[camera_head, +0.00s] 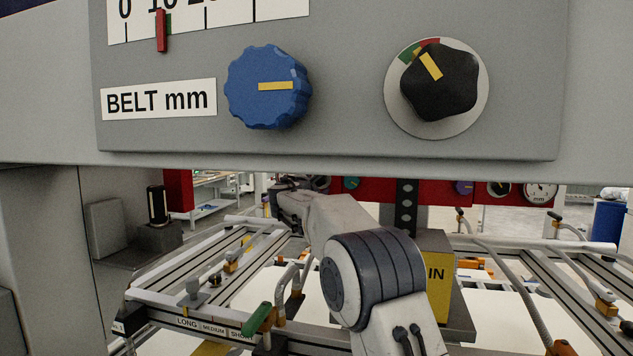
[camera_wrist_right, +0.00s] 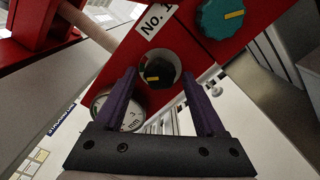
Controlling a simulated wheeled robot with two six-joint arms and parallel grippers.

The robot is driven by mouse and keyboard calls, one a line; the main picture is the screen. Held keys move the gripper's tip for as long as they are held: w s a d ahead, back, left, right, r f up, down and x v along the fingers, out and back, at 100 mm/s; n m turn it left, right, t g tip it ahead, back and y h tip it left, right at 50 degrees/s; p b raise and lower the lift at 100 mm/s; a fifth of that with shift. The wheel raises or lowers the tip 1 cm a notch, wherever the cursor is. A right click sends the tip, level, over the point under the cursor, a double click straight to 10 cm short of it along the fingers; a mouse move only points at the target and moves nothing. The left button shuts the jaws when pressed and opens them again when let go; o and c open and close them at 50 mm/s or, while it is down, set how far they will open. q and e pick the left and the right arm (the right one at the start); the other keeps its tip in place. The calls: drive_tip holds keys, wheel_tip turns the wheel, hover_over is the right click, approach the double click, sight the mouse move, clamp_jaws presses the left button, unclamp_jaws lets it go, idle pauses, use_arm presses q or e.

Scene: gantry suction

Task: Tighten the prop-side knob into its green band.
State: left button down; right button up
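In the right wrist view a black knob (camera_wrist_right: 158,73) with a yellow mark sits on a round pale dial on a red panel (camera_wrist_right: 185,45). In the head view this gripper (camera_head: 303,183) is small and far off at the red panel. Another black knob (camera_head: 440,80) with a green and red band is on the near grey panel. My left gripper is not in view.
A blue BELT knob (camera_head: 268,87) is on the near panel. In the wrist view a teal knob (camera_wrist_right: 220,17) and a gauge (camera_wrist_right: 118,108) flank the black knob. A frame with rails (camera_head: 190,300) and a yellow-faced block (camera_head: 437,290) stand below, near my arm.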

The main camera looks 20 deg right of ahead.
clamp_jaws()
drive_tip(key=shift+f+m+b, duration=0.2)
drive_tip(key=shift+m+b, duration=0.3)
drive_tip(key=shift+b, duration=0.45)
drive_tip(key=shift+m+b, duration=0.4)
drive_tip(key=shift+r, duration=0.2)
drive_tip(key=shift+m, duration=0.3)
drive_tip(key=shift+o, duration=1.5)
unclamp_jaws()
drive_tip(key=shift+s, duration=0.1)
